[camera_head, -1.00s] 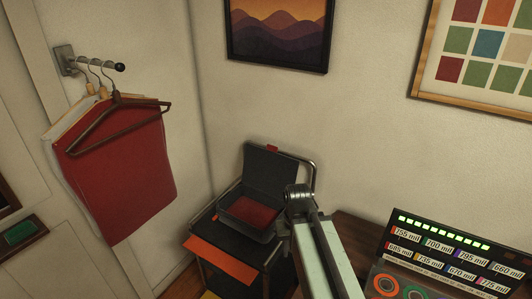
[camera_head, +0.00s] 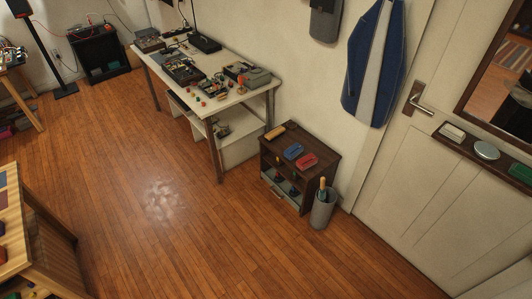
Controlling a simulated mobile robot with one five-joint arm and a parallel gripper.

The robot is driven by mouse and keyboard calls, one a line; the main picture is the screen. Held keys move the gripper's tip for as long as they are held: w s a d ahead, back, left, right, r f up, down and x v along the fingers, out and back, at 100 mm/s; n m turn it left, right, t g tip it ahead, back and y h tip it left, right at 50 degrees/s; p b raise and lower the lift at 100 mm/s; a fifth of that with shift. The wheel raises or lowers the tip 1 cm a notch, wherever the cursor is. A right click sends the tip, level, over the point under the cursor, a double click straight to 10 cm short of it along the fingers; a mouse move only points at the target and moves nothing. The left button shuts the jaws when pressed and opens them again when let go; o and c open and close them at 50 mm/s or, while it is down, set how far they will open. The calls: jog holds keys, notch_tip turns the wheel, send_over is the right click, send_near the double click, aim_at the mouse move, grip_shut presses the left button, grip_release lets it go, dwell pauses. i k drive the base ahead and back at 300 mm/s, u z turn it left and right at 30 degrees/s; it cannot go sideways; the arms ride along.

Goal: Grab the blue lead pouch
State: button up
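A small blue item (camera_head: 293,151), which looks like a flat pouch, lies on top of a low dark brown cabinet (camera_head: 327,158) right of the middle in the head view. My gripper and arm are not in this view.
A white workbench (camera_head: 262,84) with electronics stands behind the cabinet to the left. A wooden table (camera_head: 35,235) is at the left edge. The wooden floor (camera_head: 200,245) in front is open.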

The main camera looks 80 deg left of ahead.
aim_at(294, 151)
jog(key=u, duration=2.45)
jog(key=i, duration=0.2)
jog(key=z, duration=0.65)
jog(key=k, duration=1.2)
jog(key=z, duration=0.25)
jog(key=i, duration=1.65)
jog(key=u, duration=1.7)
jog(key=i, duration=2.05)
jog(key=u, duration=1.25)
